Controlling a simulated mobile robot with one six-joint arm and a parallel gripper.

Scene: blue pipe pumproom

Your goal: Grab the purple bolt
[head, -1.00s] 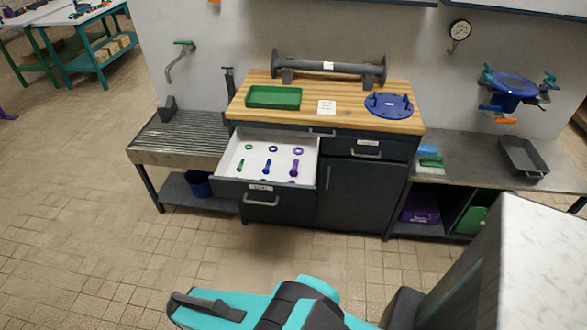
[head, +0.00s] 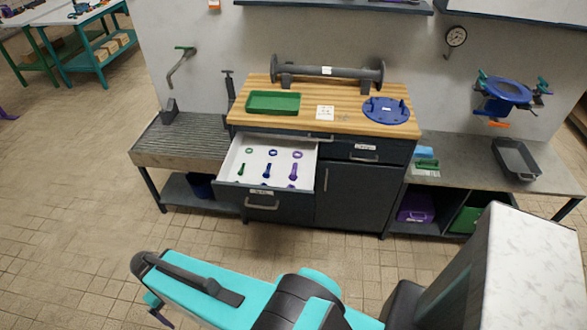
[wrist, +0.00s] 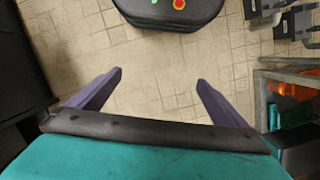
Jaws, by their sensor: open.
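The purple bolt (head: 293,172) lies in the open white-lined drawer (head: 225,166) of the dark cabinet, at the right end of a row of bolts. A blue bolt (head: 267,170) and a green bolt (head: 241,170) lie to its left. Behind them lie a green ring (head: 249,150), a blue ring (head: 273,152) and a purple ring (head: 298,155). My gripper (wrist: 159,75) is open and empty, its purple fingers spread above the tiled floor in the wrist view. It is far from the drawer, and the bolt is not in the wrist view.
The wooden top (head: 340,116) above the drawer carries a green tray (head: 273,102), a blue flange (head: 386,110) and a grey pipe (head: 327,74). A slatted bench (head: 180,145) stands left, a grey counter (head: 455,158) right. The floor (head: 95,210) before the cabinet is clear.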

